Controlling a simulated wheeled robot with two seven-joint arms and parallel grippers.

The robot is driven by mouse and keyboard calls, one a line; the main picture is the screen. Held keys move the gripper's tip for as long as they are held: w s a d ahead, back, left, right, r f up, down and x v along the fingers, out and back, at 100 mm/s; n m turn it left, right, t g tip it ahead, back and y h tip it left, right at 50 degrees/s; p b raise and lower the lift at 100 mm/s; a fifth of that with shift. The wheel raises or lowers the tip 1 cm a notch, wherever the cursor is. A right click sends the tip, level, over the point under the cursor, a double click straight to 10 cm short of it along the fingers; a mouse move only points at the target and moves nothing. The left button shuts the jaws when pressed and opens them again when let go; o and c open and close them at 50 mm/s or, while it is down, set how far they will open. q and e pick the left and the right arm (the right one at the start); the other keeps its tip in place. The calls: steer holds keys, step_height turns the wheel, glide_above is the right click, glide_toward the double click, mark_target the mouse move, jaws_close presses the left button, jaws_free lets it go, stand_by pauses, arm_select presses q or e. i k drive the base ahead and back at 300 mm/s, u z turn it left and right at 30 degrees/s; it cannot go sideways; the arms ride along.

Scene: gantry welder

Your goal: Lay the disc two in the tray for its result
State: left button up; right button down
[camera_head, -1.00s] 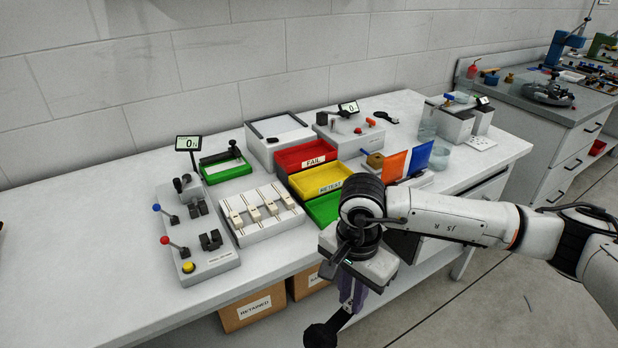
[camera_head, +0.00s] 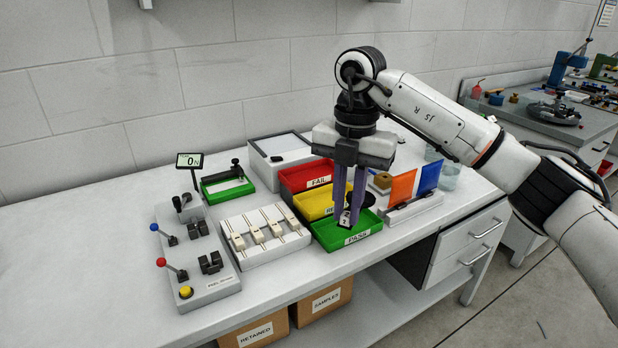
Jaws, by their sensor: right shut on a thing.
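My right gripper (camera_head: 350,207) is shut on a dark piece with a round black part, disc two (camera_head: 366,199), and a small tab with a white mark that seems to read 2. It points down over the green PASS tray (camera_head: 327,240). Whether the disc touches the tray floor I cannot tell. The yellow RETEST tray (camera_head: 298,200) and the red FAIL tray (camera_head: 294,177) stand behind it in a row, partly hidden by my gripper. My left gripper is not in view.
A white rack with several pale pieces (camera_head: 270,250) stands left of the trays. A lever fixture (camera_head: 208,285) is farther left, by a display reading 0 N (camera_head: 190,160). Orange (camera_head: 402,188) and blue (camera_head: 429,177) panels stand close on the right. The bench's left part is clear.

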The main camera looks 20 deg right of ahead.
mark_target(312, 176)
steer(key=i, duration=0.95)
